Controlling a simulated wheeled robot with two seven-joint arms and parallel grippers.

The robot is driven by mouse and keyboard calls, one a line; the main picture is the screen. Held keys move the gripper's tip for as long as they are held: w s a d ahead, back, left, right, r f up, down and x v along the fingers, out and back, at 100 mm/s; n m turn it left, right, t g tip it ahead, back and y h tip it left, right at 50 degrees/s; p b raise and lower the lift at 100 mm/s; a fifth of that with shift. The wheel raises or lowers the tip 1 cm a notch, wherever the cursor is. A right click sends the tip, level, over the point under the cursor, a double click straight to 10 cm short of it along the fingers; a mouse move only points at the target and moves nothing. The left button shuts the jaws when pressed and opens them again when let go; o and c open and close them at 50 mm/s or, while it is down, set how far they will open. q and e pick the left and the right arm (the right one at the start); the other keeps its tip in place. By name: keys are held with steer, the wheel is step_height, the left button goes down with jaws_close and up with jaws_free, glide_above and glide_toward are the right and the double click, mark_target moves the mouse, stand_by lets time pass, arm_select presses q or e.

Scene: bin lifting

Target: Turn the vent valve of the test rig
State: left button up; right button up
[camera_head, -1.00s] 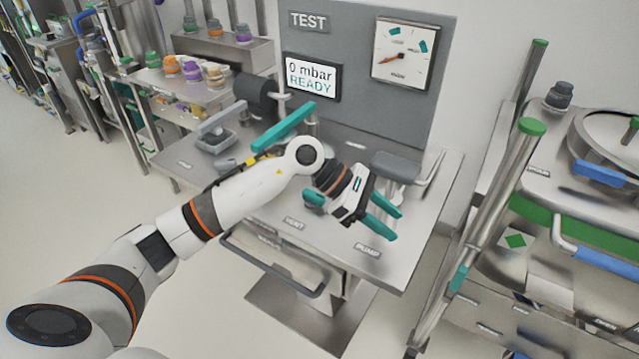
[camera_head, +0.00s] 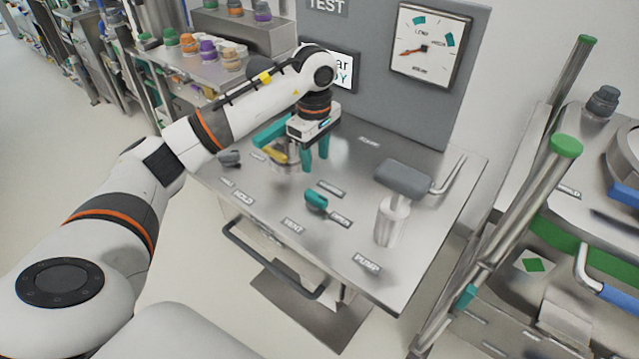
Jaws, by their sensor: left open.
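The vent valve (camera_head: 316,201) is a small teal handle on the steel bench top. The VENT label (camera_head: 293,226) lies in front of it, and an OPEN label (camera_head: 340,220) sits to its right. My left gripper (camera_head: 315,158) points down with its two teal fingers apart and nothing visible between them. It is behind the vent valve in the picture, apart from it, and beside a teal lever (camera_head: 270,130) and a yellowish part (camera_head: 281,154) that it partly hides. My right gripper is not in view.
A pump handle with a grey grip (camera_head: 403,179) stands over a metal cylinder (camera_head: 391,222) at the right. The grey panel (camera_head: 375,100) with its dial gauge (camera_head: 428,48) rises behind. My left forearm partly covers the display (camera_head: 343,68). The bench front is clear.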

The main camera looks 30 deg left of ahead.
arm_select(q)
steer(key=p, duration=0.1)
glide_above(315, 194)
steer(key=f, duration=0.5)
steer(key=shift+s, duration=0.25)
steer(key=f+p, duration=0.1)
steer(key=f, duration=0.3)
steer(key=shift+w, duration=0.2)
steer(key=shift+f, duration=0.75)
jaws_close()
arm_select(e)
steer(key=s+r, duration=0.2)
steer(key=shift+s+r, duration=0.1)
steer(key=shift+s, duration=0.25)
